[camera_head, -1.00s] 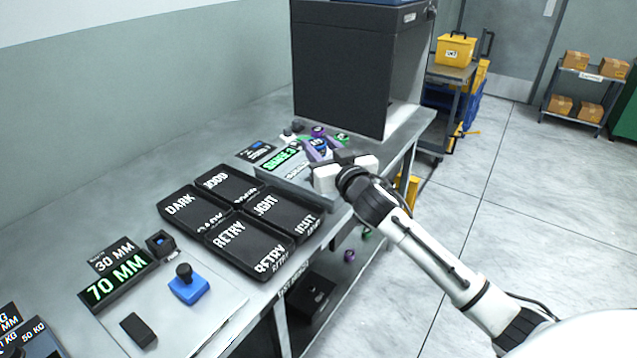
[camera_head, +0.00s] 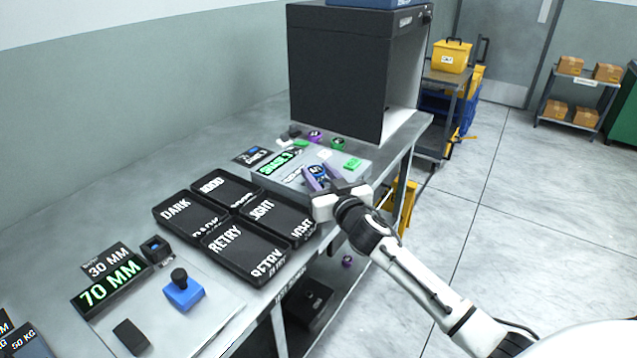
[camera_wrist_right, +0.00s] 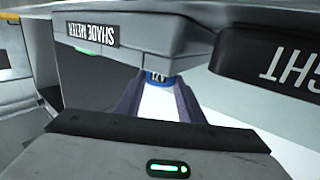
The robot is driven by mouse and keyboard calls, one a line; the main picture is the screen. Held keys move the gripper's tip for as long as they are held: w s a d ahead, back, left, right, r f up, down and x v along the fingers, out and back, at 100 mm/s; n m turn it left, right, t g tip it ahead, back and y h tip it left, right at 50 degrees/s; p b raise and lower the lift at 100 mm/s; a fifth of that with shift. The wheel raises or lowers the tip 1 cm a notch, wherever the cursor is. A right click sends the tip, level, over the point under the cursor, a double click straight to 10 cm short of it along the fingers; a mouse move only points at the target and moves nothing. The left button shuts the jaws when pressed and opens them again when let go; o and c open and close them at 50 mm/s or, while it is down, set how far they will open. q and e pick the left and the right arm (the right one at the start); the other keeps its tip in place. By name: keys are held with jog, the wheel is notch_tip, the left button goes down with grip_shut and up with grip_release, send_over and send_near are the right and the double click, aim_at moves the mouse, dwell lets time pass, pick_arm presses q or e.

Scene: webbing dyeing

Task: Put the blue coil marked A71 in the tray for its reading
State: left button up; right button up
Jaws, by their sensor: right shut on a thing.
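My right gripper (camera_head: 319,178) is shut on the blue coil (camera_head: 317,171), near the front edge of the shade meter (camera_head: 345,178). In the right wrist view the coil (camera_wrist_right: 160,78) shows between the fingertips with its A71 mark, below the meter's edge in the picture. The meter's display (camera_head: 281,163) glows green; its text is too small to read surely. Black trays lie left of the gripper: GOOD (camera_head: 222,177), DARK (camera_head: 168,218), LIGHT (camera_head: 258,204) and RETRY (camera_head: 219,244). They look empty. My left gripper is out of view.
A large black box (camera_head: 340,70) stands behind the meter. A purple coil (camera_head: 316,136) and a green coil (camera_head: 338,143) lie near its foot. The LIGHT tray's edge is close to the gripper.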

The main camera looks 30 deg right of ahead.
jog(key=shift+f, duration=0.9)
jog(key=shift+f, duration=0.2)
jog(key=o, duration=1.1)
jog(key=shift+b, duration=0.3)
